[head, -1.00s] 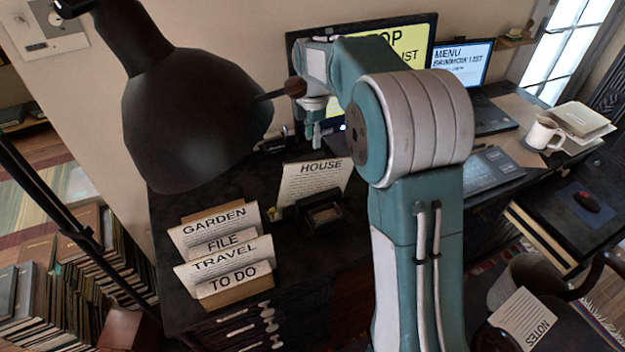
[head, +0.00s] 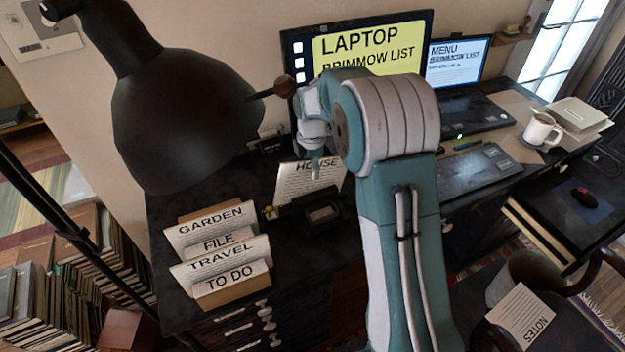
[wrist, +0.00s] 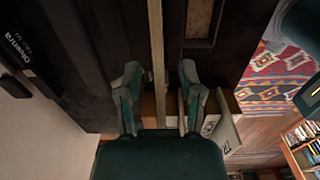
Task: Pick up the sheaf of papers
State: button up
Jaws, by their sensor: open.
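The sheaf of papers headed HOUSE (head: 305,187) stands upright, leaning slightly, on the dark desk behind a small black tray. My gripper (head: 316,172) is just above its top edge and hides part of the heading. In the wrist view the sheaf appears edge-on as a thin pale strip (wrist: 157,55). My gripper (wrist: 160,97) is open there, with one finger on each side of the strip and a gap on both sides.
A sorter with GARDEN, FILE, TRAVEL and TO DO sheets (head: 220,250) stands to the left. A big dark lamp shade (head: 185,120) hangs close by. The black tray (head: 322,213) sits right in front of the sheaf. A monitor (head: 370,45) stands behind my arm.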

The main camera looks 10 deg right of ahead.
jog(key=shift+a+f, duration=0.1)
jog(key=shift+a, duration=0.05)
dwell(0.3)
jog(key=shift+f, duration=0.15)
grip_shut()
